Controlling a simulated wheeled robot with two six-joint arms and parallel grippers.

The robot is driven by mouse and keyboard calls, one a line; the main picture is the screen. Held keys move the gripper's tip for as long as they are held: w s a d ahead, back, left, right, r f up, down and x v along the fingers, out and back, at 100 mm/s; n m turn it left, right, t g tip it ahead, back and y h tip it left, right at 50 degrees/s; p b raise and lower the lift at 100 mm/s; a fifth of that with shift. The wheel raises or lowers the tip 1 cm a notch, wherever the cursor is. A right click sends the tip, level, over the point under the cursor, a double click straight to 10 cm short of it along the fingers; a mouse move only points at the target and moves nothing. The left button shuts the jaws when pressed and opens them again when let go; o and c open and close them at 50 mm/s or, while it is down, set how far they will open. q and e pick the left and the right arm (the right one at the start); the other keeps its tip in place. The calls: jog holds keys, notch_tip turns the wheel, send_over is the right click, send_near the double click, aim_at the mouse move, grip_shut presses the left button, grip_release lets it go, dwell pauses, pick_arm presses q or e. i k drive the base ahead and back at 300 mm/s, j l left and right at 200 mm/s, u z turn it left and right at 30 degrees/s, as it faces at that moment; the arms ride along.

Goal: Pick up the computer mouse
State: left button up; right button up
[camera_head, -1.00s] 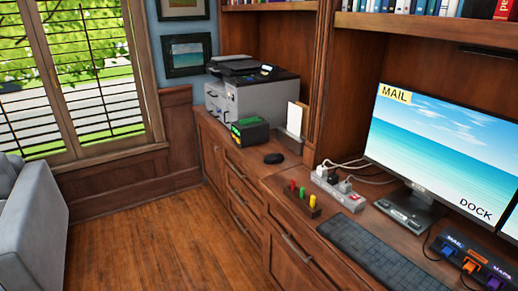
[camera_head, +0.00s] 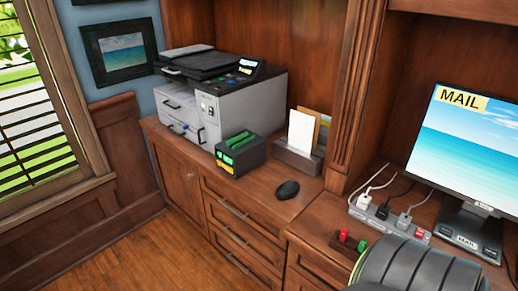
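The computer mouse (camera_head: 287,190) is small and black. It lies on the wood cabinet top (camera_head: 262,208), near its front edge and left of the wooden upright. Nothing touches it. A rounded grey and black part of my own arm shows at the bottom right, well apart from the mouse. Neither gripper's fingers show.
A black and green box (camera_head: 240,156) stands left of the mouse, with a printer (camera_head: 215,95) behind it. A paper holder (camera_head: 297,157) is behind the mouse. A power strip (camera_head: 390,219) and a monitor (camera_head: 470,150) stand at right.

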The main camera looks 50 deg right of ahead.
aim_at(289, 189)
jog(key=i, duration=1.7)
jog(key=i+z, duration=0.25)
jog(key=z, duration=0.15)
jog(key=i+j+z, duration=0.15)
jog(key=z, duration=0.2)
jog(key=i+j+z, duration=0.2)
jog(key=i+z, duration=0.2)
jog(key=z, duration=1.9)
